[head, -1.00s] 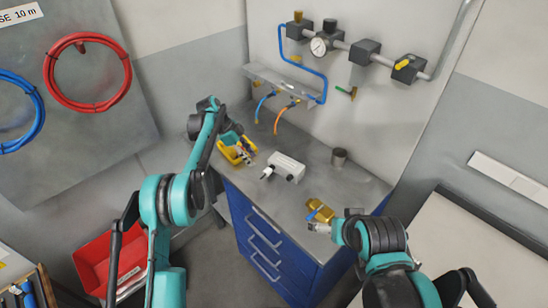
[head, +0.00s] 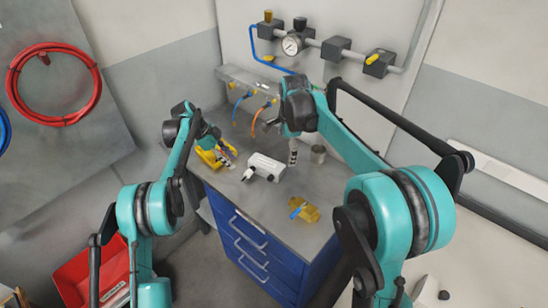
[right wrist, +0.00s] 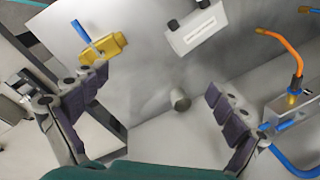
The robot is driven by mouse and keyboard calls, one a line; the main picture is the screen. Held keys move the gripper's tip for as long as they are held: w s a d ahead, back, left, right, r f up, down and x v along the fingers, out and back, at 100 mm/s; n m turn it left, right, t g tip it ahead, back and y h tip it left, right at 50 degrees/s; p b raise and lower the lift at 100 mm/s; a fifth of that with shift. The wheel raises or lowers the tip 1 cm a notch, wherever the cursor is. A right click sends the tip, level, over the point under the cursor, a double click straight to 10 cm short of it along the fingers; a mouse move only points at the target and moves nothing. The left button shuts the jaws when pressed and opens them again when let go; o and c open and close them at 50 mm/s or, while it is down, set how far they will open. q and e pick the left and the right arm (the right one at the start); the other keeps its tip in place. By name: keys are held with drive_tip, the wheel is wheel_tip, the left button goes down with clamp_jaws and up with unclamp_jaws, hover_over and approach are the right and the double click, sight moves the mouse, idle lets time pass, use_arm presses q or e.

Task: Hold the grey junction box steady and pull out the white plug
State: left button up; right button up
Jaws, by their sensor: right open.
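The grey junction box (head: 268,163) sits on the bench top near its middle. The white plug (head: 247,175) is at its front left side and appears attached. The box also shows at the top of the right wrist view (right wrist: 194,32), where I cannot make out the white plug. My right gripper (head: 292,158) is raised over the bench, right of the box and apart from it. Its fingers are spread and empty in the right wrist view (right wrist: 158,105). My left gripper (head: 213,140) is by the yellow bin, left of the box; its fingers are too small to read.
The yellow bin (head: 207,157) holds small items. A brass-yellow valve with a blue handle (head: 305,210) lies at the bench's front right. Orange and blue hoses (head: 258,118) hang from the wall rail behind.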

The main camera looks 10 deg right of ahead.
drive_tip(key=w+a+f+m+g, duration=0.1)
drive_tip(key=w+f+m, duration=0.3)
drive_tip(key=w+f, duration=0.2)
drive_tip(key=m+g, duration=0.1)
drive_tip(key=m, duration=0.3)
hover_over(274, 168)
drive_tip(key=f, duration=0.7)
drive_tip(key=shift+s+d, duration=0.1)
drive_tip(key=shift+s, duration=0.1)
drive_tip(key=shift+w+f+m, duration=0.15)
drive_tip(key=shift+f+m, duration=0.15)
drive_tip(key=shift+f, duration=0.4)
wheel_tip(274, 168, down, 7)
drive_tip(key=shift+f, duration=0.15)
